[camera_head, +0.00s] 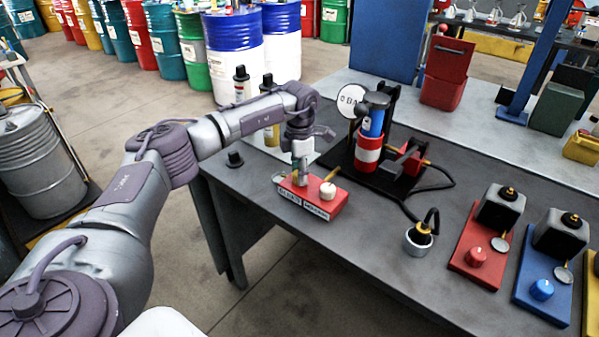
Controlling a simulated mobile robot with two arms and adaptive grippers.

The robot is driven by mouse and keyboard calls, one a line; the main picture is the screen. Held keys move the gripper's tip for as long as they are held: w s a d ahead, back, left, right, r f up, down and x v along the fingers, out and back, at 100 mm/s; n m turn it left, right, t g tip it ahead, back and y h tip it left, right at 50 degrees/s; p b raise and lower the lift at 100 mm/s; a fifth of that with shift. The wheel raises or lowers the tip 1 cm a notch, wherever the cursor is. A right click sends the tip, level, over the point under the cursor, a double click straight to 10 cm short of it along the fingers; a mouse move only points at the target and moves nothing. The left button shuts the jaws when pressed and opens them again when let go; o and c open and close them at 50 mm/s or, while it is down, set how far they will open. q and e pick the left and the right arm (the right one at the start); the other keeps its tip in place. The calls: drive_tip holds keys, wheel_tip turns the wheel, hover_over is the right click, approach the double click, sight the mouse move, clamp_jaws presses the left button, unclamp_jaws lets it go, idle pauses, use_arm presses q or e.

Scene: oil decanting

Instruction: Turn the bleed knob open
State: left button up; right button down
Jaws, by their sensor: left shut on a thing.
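A small red control box (322,207) sits near the left front edge of the dark worktable (400,265). Labels run along its front face, too small to read surely; the left one looks like the bleed label. A white knob (327,191) stands on the right half of the box. My left gripper (300,181) points down over the left half and is shut on the knob there, which I take as the bleed knob. The fingers hide most of that knob, so its turn angle does not show. My right gripper is not in view.
Behind the box stands a rig with a round gauge (351,102) and a red-and-blue cylinder (368,148). A small metal cup (418,240) and red (480,250) and blue (548,275) stations stand to the right.

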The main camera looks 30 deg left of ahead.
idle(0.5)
use_arm(q)
drive_tip(key=o, duration=1.1)
drive_tip(key=shift+o, duration=0.2)
drive_tip(key=shift+r, duration=0.1)
wheel_tip(320, 180, up, 12)
